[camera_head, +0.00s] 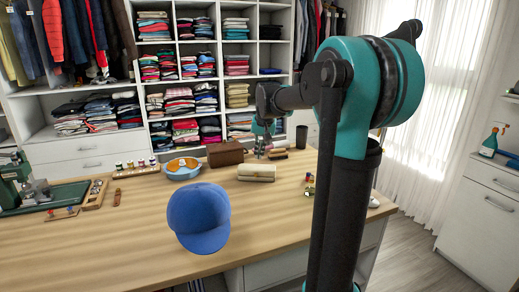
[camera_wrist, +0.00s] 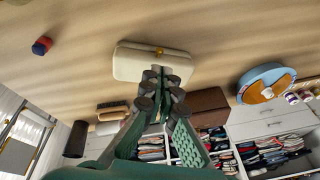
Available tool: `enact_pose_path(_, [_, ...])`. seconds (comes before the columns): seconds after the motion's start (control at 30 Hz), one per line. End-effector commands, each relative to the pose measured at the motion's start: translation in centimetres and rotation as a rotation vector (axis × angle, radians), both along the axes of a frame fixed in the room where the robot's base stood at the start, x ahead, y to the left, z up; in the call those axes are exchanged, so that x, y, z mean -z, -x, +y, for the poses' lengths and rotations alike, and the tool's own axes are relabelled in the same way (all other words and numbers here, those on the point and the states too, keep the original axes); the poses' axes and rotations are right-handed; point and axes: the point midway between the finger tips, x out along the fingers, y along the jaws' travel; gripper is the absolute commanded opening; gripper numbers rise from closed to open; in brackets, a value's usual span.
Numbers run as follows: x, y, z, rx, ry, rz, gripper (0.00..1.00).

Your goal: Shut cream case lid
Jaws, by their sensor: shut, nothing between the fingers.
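The cream case (camera_head: 256,173) lies on the wooden table, right of the blue cap and in front of the brown box. It also shows in the wrist view (camera_wrist: 130,63), with a small gold clasp on its edge. The lid looks down or nearly down; I cannot tell whether it is fully shut. My gripper (camera_wrist: 161,72) is shut and empty, its tips over the near edge of the case in the wrist view. I cannot tell whether they touch it. In the head view my gripper (camera_head: 261,150) is just behind the case.
A blue cap (camera_head: 198,217) lies at the front of the table. A brown box (camera_head: 225,153) and a blue-and-orange bowl (camera_head: 183,168) stand behind and left of the case. Brushes (camera_head: 278,153) lie behind it. The table between case and cap is clear.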

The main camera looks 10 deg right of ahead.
Motion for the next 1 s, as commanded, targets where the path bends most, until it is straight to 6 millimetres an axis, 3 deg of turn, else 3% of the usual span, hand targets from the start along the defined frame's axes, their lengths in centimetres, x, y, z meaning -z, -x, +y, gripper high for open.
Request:
enact_pose_path(0.2, [4.2,-1.4,0.3,-0.001,0.0,-0.001,0.0])
enact_pose_path(0.43, [7.4,-2.4,0.6,-0.002,0.0,-0.001,0.0])
enact_pose_path(0.63, [8.5,-2.7,0.7,-0.002,0.0,-0.001,0.0])
enact_pose_path(1.0, [8.7,-2.7,0.7,-0.002,0.0,-0.003,0.0])
